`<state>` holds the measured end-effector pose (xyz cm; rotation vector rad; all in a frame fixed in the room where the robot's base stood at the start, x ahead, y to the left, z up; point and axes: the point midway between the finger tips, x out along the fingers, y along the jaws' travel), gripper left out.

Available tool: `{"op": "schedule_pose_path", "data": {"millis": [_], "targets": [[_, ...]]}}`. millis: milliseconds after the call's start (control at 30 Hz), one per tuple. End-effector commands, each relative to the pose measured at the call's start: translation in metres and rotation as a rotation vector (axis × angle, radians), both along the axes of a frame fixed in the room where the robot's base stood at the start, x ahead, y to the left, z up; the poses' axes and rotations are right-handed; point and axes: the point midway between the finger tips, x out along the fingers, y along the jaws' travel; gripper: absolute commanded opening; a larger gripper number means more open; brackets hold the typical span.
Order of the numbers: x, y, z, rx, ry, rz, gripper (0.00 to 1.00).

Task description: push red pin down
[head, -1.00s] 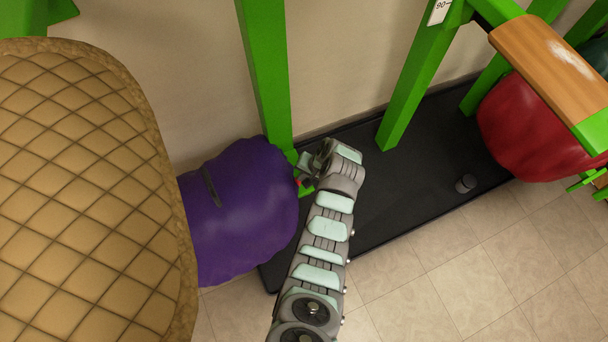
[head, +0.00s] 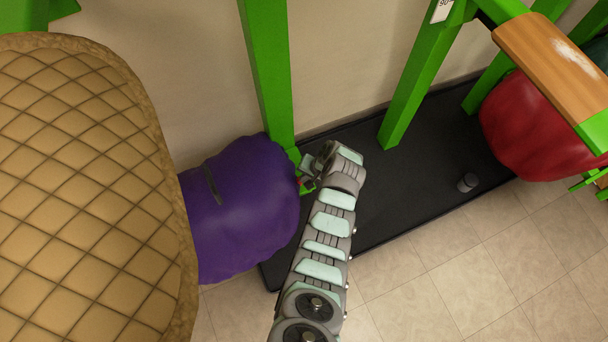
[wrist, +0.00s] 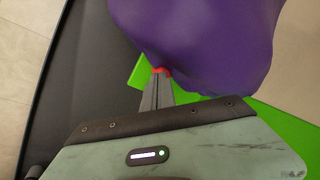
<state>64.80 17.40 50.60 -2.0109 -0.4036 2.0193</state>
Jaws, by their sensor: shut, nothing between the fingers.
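The red pin (wrist: 161,70) shows in the wrist view as a small red edge just past the tips of my gripper (wrist: 159,76). It sits by a green frame part (wrist: 137,71) against the underside of the purple bag (wrist: 205,40). The fingers are shut with nothing between them, and their tips overlap or touch the pin; I cannot tell which. In the head view a bit of red (head: 303,180) shows beside my gripper (head: 306,176), at the right side of the purple bag (head: 240,215). Most of the pin is hidden by the fingers.
A green post (head: 268,80) rises behind the purple bag. A quilted tan pad (head: 80,170) fills the left of the head view. A black platform (head: 420,170) lies below, with a small grey cylinder (head: 467,183) on it. A red bag (head: 530,130) hangs at right.

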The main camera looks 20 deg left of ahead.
Motion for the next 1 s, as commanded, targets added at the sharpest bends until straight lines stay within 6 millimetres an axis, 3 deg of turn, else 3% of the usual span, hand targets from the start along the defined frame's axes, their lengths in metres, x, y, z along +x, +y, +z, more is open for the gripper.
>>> {"op": "schedule_pose_path", "data": {"millis": [133,600,800,1000], "targets": [[0.001,-0.006,0.04,0.007,-0.003,0.001,0.0],[0.004,-0.036,0.114,0.011,-0.006,0.002,0.0],[0.003,-0.041,0.128,0.012,-0.004,0.004,0.0],[0.003,-0.042,0.129,0.012,-0.003,0.004,0.0]]}}
